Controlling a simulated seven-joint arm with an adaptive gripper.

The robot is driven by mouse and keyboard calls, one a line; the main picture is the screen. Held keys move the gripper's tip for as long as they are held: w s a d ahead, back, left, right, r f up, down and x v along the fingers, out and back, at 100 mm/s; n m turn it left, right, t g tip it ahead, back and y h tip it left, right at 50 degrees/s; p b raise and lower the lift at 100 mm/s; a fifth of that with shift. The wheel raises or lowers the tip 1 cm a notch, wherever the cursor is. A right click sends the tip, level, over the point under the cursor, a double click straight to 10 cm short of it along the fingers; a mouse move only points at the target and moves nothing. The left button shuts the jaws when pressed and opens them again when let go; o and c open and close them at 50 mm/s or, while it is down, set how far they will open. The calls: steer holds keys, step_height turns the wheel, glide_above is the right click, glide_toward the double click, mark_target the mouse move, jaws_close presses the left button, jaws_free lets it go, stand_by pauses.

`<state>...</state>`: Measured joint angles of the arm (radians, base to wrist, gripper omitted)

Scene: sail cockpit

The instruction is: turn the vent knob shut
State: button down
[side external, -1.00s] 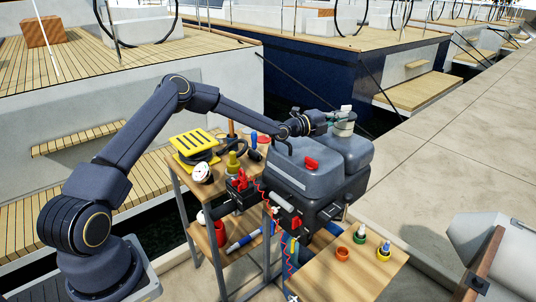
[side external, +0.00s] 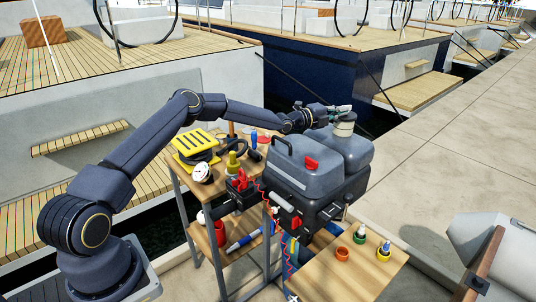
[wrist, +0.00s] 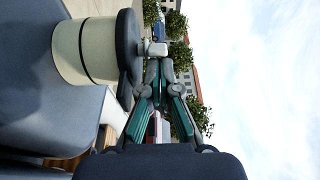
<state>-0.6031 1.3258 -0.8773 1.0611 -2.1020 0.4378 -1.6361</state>
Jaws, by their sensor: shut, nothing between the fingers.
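A cream filler neck (side external: 344,129) with a dark cap (wrist: 127,45) stands on top of the dark grey tank (side external: 352,155). In the wrist view, a small pale grey knob (wrist: 154,48) sticks out from the cap's top face; I take it as the vent knob. My gripper (wrist: 165,64) has its green-padded fingers shut and empty, tips close beside the knob. I cannot tell whether they touch it. In the side view my gripper (side external: 345,109) is over the cap and hides the knob.
A second dark grey body with a handle and red switch (side external: 311,163) stands in front. A wooden bench (side external: 210,237) holding a yellow slatted item (side external: 195,143) is to its left. A small table (side external: 355,270) with coloured pots is at the front right.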

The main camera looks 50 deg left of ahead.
steer(key=shift+a, duration=0.55)
steer(key=shift+w+a, duration=0.1)
steer(key=shift+a, duration=0.35)
steer(key=shift+w+a, duration=0.55)
steer(key=shift+a, duration=0.2)
steer(key=shift+w+a, duration=0.2)
stand_by(0.6)
